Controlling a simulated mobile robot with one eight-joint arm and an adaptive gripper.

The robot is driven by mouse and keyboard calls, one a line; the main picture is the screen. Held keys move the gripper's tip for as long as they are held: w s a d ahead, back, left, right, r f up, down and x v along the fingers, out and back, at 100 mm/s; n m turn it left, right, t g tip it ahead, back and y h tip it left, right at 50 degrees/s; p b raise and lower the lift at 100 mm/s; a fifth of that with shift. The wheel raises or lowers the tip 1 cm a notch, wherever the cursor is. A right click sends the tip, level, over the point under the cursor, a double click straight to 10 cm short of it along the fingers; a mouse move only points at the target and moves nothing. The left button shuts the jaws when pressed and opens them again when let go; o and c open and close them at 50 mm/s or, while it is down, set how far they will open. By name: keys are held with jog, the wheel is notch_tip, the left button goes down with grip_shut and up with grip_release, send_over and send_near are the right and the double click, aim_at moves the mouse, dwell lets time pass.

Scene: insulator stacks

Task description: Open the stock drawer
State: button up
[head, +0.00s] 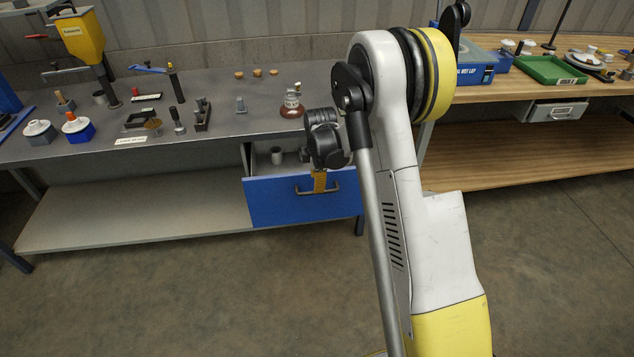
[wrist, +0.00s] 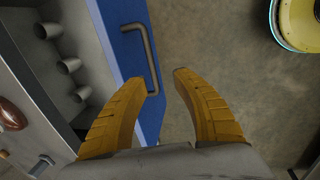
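The drawer with a blue front (head: 290,203) hangs under the grey workbench and stands partly pulled out. Its open inside, with grey cups, shows in the wrist view. Its dark bar handle (head: 335,188) is on the front and also shows in the wrist view (wrist: 152,55). My gripper (head: 320,181) is at the drawer front, by the handle. In the wrist view my gripper (wrist: 158,78) has its yellow fingers apart, one on the drawer side and one over the floor side. The blue front and handle end lie between them. Contact with the handle cannot be told.
A wooden bench (head: 540,90) on the right has a grey drawer (head: 553,112) and a green tray (head: 549,70). The floor (head: 200,290) in front is clear.

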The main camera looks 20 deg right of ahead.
jog(key=r+p, duration=0.1)
jog(key=r, duration=0.1)
jog(key=s+r+p, duration=0.1)
jog(key=r, duration=0.1)
jog(key=shift+a+r, duration=0.1)
jog(key=shift+r, duration=0.25)
dwell(0.5)
notch_tip(320, 180, up, 12)
jog(key=s, duration=0.2)
jog(key=shift+a+f, duration=0.15)
jog(key=shift+a, duration=0.2)
jog(key=shift+s, duration=0.1)
